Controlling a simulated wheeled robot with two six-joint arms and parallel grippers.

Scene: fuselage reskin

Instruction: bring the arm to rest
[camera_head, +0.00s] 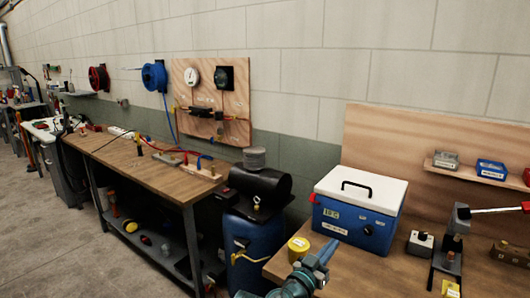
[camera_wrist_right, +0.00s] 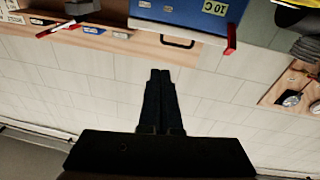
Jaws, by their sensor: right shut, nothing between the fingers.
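The fingers look apart from the box, against the block wall behind. My left gripper is in neither view.
A yellow tin (camera_head: 298,247) stands beside the box. A lever press (camera_head: 452,238) with a red handle is to the right. A blue barrel (camera_head: 256,250) stands left of the bench. A longer workbench (camera_head: 150,172) runs along the wall. The floor (camera_head: 50,230) at left is clear.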

